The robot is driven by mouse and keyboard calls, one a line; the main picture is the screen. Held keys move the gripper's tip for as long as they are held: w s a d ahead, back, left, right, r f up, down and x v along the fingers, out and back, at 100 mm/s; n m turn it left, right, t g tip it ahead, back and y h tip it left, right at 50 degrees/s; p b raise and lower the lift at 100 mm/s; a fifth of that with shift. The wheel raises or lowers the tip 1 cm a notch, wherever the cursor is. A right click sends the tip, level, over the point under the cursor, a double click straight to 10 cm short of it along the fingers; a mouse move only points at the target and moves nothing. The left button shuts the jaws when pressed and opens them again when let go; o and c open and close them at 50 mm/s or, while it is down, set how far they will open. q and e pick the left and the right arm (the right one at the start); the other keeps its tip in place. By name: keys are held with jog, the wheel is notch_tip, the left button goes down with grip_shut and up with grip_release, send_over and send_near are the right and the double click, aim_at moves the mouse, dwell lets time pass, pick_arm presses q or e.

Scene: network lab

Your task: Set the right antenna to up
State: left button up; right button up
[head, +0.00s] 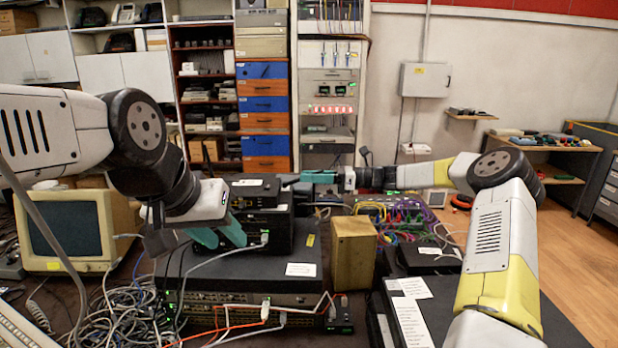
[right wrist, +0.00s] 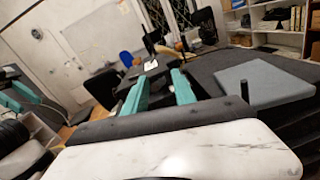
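A small black device (head: 254,194) with a white label lies on top of a stack of dark equipment in the head view. I cannot make out its antennas there. In the right wrist view a short dark upright post (right wrist: 244,92) stands beside a grey-blue panel (right wrist: 275,84); I cannot tell whether it is the right antenna. My right gripper (head: 304,178) is just right of the black device, its teal fingers pointing left. In the right wrist view the fingers (right wrist: 163,88) are apart with nothing gripped. My left gripper (head: 219,236) hangs in front of the stack, fingers apart and empty.
A larger dark unit (head: 245,276) with plugged cables lies below the stack. A wooden block (head: 353,252) stands right of it. Tangled cables (head: 120,315) cover the left side, by a beige monitor (head: 68,230). Colourful cables (head: 405,215) lie at the right.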

jog(key=shift+a, duration=0.25)
grip_shut()
dwell(1.4)
